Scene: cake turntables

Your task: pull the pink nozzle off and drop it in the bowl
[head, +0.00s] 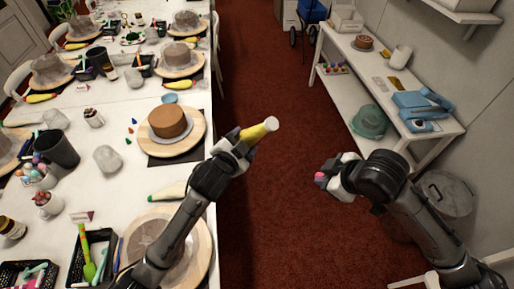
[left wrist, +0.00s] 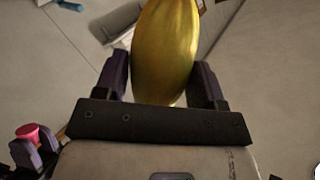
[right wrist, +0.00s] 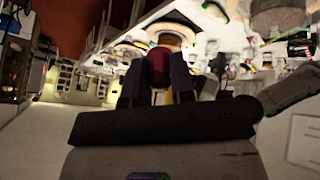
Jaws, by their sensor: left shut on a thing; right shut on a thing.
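My left gripper (head: 246,136) is shut on a yellow piping bag (head: 259,131), held above the red floor just off the table's right side. The bag's pale end points up and right, and its yellow body fills the space between the fingers in the left wrist view (left wrist: 165,50). My right gripper (head: 329,178) is shut on the pink nozzle (head: 319,177), apart from the bag. The nozzle also shows in the left wrist view (left wrist: 29,132) and, darker, in the right wrist view (right wrist: 158,62). A small blue bowl (head: 170,99) stands on the table behind the brown cake.
The brown cake (head: 170,121) sits on a wooden turntable (head: 196,133) near the table's right edge. A green-tipped piping bag (head: 168,193) lies in front of it. A white shelf unit (head: 440,112) stands at the right. Floor between table and shelf is clear.

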